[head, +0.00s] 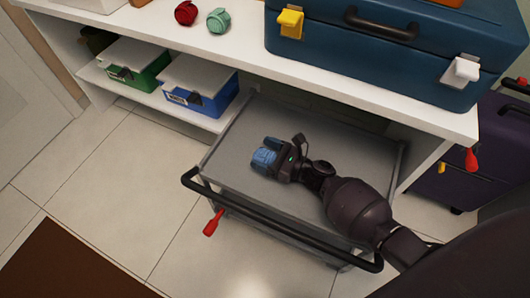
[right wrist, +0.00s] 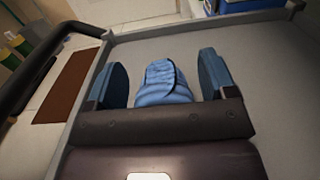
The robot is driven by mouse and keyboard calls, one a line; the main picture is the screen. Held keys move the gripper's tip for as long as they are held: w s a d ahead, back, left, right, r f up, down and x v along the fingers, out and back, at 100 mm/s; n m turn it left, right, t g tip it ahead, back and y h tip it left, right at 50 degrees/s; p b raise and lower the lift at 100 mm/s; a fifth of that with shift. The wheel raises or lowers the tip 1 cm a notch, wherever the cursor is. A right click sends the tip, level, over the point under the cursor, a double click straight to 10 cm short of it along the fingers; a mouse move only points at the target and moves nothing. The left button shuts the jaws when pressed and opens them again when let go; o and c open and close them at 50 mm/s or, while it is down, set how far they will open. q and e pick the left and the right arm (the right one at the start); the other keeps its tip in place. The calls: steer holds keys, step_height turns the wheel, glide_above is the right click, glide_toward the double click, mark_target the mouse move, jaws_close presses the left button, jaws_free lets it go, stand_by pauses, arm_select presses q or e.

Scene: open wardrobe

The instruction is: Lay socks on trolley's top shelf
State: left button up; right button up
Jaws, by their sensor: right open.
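A blue folded bundle that looks like socks (right wrist: 162,84) lies on the grey top shelf of the trolley (head: 240,140). In the right wrist view it sits between the two blue-padded fingers of my right gripper (right wrist: 165,88), with a visible gap on each side. In the head view my right gripper (head: 267,154) is low over the left half of the shelf, open around the bundle. The gripper partly hides the bundle there. My left gripper is not in view.
The trolley has a black handle bar (head: 280,232) along its near side. A white counter (head: 130,22) overhangs its far side and holds a blue case (head: 350,55) and red (head: 185,12) and green (head: 218,20) rolled bundles. A purple suitcase (head: 480,160) stands at right.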

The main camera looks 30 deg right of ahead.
steer(key=shift+r, duration=0.1)
steer(key=shift+r, duration=0.25)
steer(key=p+v, duration=0.2)
steer(key=v, duration=0.9)
steer(key=shift+f, duration=0.1)
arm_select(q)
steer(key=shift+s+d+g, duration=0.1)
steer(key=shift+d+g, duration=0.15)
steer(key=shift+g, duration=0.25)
arm_select(e)
steer(key=shift+s+d+f, duration=0.1)
steer(key=shift+s+d, duration=0.25)
steer(key=shift+s, duration=0.1)
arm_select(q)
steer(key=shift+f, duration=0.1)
